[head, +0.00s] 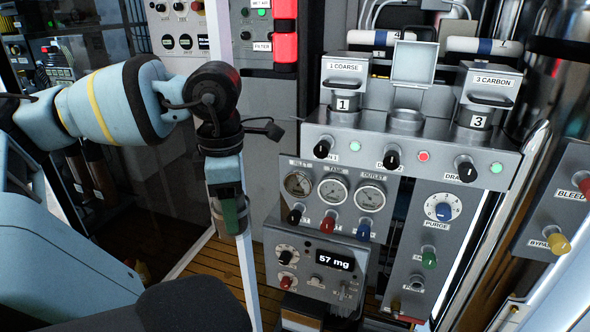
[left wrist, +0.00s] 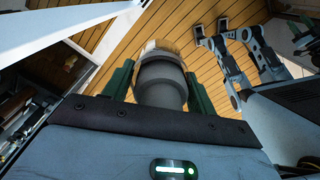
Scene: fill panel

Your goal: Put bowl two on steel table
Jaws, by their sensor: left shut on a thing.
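My left gripper (head: 232,222) hangs down left of the filter panel, clear of it. In the left wrist view its two green fingers (left wrist: 160,88) are shut on a grey, round bowl (left wrist: 162,82) with a pale rim at its far end. No number shows on it, but it fits bowl two, since the middle socket (head: 405,118) between bowls 1 (head: 343,104) and 3 (head: 478,121) has its lid up and looks empty. In the head view the fingers mostly hide the held bowl. I cannot make out the steel table in either view. My right gripper is not in view.
The panel carries gauges (head: 333,190), several knobs and a display (head: 334,260) reading 57 mg. A white post (head: 249,265) stands close beside my left gripper. A side panel (head: 557,207) juts out at the right. Wooden slatted floor (head: 203,262) lies below.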

